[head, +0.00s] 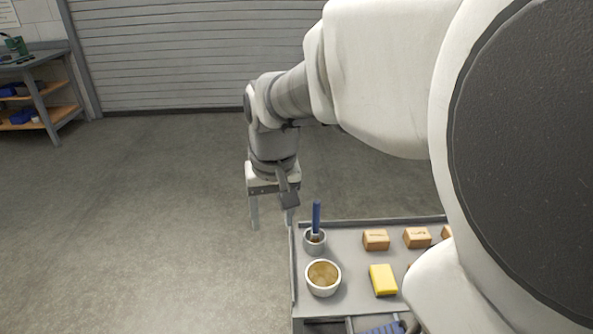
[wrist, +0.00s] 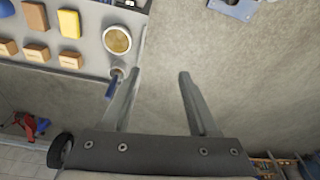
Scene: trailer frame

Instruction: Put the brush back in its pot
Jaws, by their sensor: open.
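The brush (head: 316,216) has a blue handle and stands nearly upright in a small grey pot (head: 310,247) at the back left corner of the cart top. In the wrist view the blue handle (wrist: 111,89) and the pot (wrist: 118,72) show beside my left finger, which partly hides them. A larger white pot (head: 335,287) with tan contents stands in front of the small one; it also shows in the wrist view (wrist: 107,34). My gripper (head: 272,225) is open and empty, pointing down left of the brush, outside the cart's edge. It also shows in the wrist view (wrist: 160,75).
The grey cart top (head: 350,257) has a raised rim. A yellow block (head: 383,280) and several tan blocks (head: 376,240) lie to the right of the pots. My arm hides the cart's right part. Open floor (head: 150,220) lies left of the cart. A workbench (head: 40,85) stands far left.

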